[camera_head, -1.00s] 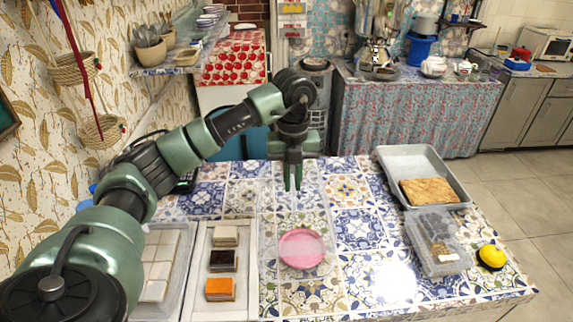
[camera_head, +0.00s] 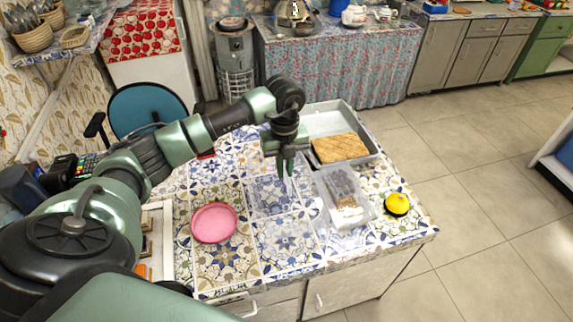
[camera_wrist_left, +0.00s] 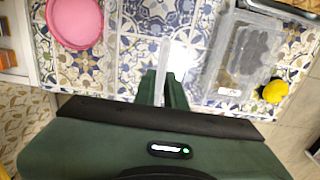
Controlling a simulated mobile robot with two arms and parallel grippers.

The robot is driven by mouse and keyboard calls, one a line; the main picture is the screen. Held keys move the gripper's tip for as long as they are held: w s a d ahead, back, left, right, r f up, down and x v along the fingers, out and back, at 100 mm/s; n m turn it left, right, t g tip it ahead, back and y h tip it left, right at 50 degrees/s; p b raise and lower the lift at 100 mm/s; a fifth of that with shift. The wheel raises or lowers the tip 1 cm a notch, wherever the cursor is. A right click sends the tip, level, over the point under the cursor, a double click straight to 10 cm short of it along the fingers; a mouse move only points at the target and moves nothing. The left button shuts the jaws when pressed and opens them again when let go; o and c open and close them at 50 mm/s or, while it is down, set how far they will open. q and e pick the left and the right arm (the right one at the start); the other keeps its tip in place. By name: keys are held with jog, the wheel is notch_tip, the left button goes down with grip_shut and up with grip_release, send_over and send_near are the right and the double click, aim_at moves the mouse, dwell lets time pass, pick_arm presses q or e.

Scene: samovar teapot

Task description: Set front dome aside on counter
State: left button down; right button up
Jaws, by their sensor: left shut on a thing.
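My left gripper (camera_head: 286,163) points down over the tiled counter (camera_head: 262,265), right of the pink plate (camera_head: 214,222) and left of the clear box. It is shut on the front dome, a clear thing whose outline is very faint. In the left wrist view a pale, see-through strip of the dome (camera_wrist_left: 163,62) shows between the fingers (camera_wrist_left: 163,92). I cannot tell whether the dome touches the counter. The pink plate is uncovered and also shows in the left wrist view (camera_wrist_left: 75,22). My right gripper is not in view.
A clear box (camera_head: 343,197) with dark and brown pieces lies right of the gripper. Behind it is a grey tray (camera_head: 335,119) with a golden slab (camera_head: 340,149). A yellow thing (camera_head: 397,203) sits near the right edge. The counter's front middle is clear.

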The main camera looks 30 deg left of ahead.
pick_arm(q)
notch_tip(320, 180, down, 8)
jog(key=b, duration=0.5)
jog(key=shift+w, duration=0.15)
jog(key=shift+d+f, duration=0.1)
jog(key=shift+f, duration=0.1)
dwell(0.4)
jog(key=c, duration=1.4)
grip_release()
notch_tip(320, 180, up, 7)
jog(key=shift+f+b, duration=0.15)
jog(key=shift+b, duration=1.05)
jog(key=shift+r, duration=0.6)
jog(key=shift+f, duration=0.1)
